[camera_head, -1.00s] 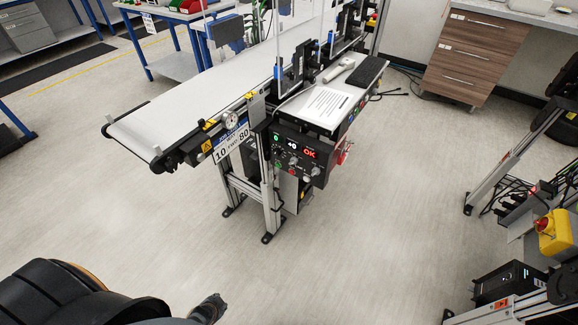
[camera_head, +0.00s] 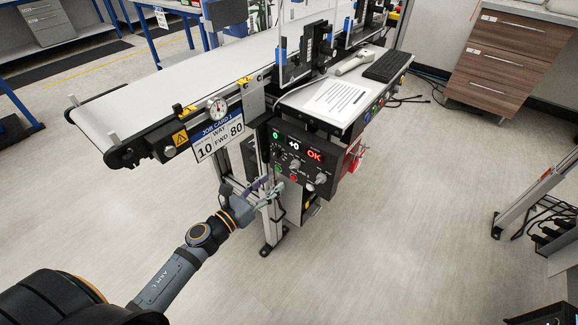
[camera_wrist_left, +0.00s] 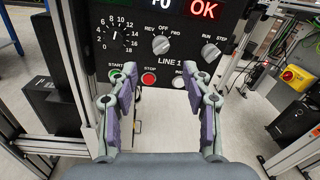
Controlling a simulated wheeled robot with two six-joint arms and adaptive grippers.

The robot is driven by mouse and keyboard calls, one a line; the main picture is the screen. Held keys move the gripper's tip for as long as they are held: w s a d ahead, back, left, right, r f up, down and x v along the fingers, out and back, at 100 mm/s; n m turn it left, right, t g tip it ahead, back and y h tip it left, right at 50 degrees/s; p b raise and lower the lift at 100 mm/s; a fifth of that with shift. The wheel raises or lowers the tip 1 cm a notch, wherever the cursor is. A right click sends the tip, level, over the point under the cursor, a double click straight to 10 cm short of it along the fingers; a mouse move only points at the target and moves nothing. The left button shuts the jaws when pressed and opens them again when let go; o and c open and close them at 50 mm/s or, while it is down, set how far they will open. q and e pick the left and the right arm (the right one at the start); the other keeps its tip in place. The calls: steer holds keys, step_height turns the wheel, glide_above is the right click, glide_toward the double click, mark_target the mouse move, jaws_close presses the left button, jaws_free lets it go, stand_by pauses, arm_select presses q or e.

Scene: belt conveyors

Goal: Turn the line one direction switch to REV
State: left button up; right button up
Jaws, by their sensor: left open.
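The line one direction switch (camera_wrist_left: 160,44) is a grey knob on the black LINE 1 control panel (camera_wrist_left: 184,65), with REV, OFF and a third label above it. I cannot clearly tell which label it points to. In the head view the switch (camera_head: 295,164) sits in the middle of the panel (camera_head: 284,150), below the lit displays. My left gripper (camera_head: 268,189) is in front of the panel's lower left. In the left wrist view my left gripper (camera_wrist_left: 160,98) is open and empty, its fingers apart below the switch and not touching it. My right gripper is out of view.
A dial (camera_wrist_left: 117,36) is left of the switch and a RUN/STEP knob (camera_wrist_left: 211,52) right. Green START (camera_wrist_left: 116,73) and red STOP (camera_wrist_left: 149,78) buttons sit below. The job card (camera_head: 217,138) hangs left of the panel, under the conveyor belt (camera_head: 180,80). Floor in front is clear.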

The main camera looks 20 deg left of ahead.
mark_target(292, 167)
arm_select(q)
steer(key=p+x, duration=0.2)
steer(key=x, duration=0.6)
steer(key=shift+w+d, duration=0.2)
steer(key=shift+w, duration=0.1)
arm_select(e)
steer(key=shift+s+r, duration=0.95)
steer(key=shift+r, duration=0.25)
arm_select(q)
jaws_close()
